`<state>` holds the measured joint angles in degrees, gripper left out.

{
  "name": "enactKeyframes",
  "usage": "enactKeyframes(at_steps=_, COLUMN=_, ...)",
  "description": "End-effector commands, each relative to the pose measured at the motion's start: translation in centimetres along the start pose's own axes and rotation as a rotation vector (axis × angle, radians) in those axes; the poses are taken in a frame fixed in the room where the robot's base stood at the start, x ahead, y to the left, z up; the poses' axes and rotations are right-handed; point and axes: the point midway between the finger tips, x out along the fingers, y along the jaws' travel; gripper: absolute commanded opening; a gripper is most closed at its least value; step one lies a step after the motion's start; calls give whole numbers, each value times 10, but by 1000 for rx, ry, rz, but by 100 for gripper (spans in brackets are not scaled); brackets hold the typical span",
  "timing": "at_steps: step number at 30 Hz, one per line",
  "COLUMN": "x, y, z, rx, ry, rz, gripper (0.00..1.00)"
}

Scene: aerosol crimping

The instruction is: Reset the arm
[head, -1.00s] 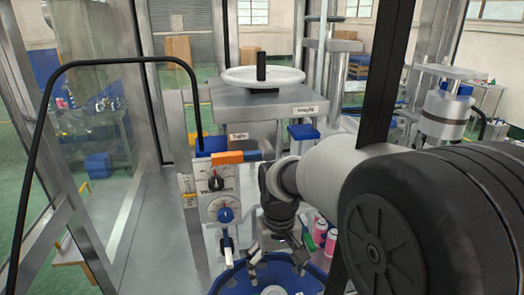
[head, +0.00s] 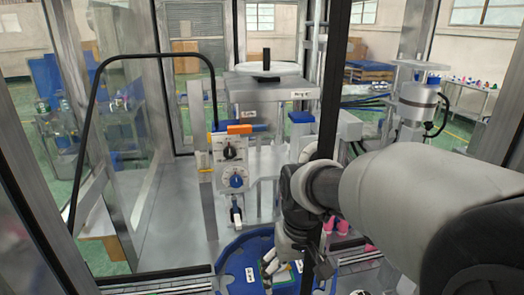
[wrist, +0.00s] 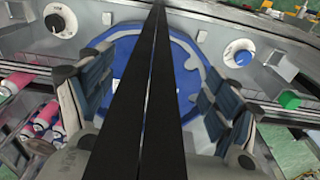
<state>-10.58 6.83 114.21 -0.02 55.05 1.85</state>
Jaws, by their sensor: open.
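My gripper (head: 285,275) is at the lower middle of the head view, over the blue round table (head: 232,270) of the machine. In the wrist view my gripper (wrist: 160,95) has its two padded fingers wide apart, with nothing seen between them. The blue round table (wrist: 190,75) lies behind the fingers there. A dark frame post (wrist: 152,60) crosses the wrist view between the fingers and hides part of the table.
A panel with a black knob (head: 229,152) and a blue knob (head: 236,181) stands left of my gripper. Pink cans (wrist: 42,122) lie at the left of the wrist view. A black bent rail (head: 150,57) and glass walls bound the left side.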

Motion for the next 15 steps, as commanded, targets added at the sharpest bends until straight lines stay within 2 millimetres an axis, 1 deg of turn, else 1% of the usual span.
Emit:
enactKeyframes(at_steps=5, x=-21, y=13, z=31, rx=27, ry=63, rz=2, gripper=82)
enactKeyframes(at_steps=8, x=-32, y=21, z=55, rx=47, ry=108, rz=4, gripper=82)
enactKeyframes(at_steps=11, x=-40, y=30, z=87, rx=72, ry=164, rz=10, gripper=82)
enactKeyframes(at_steps=12, x=-42, y=33, z=100, rx=84, ry=187, rz=13, gripper=82)
enactKeyframes(at_steps=15, x=-42, y=39, z=132, rx=109, ry=242, rz=20, gripper=82)
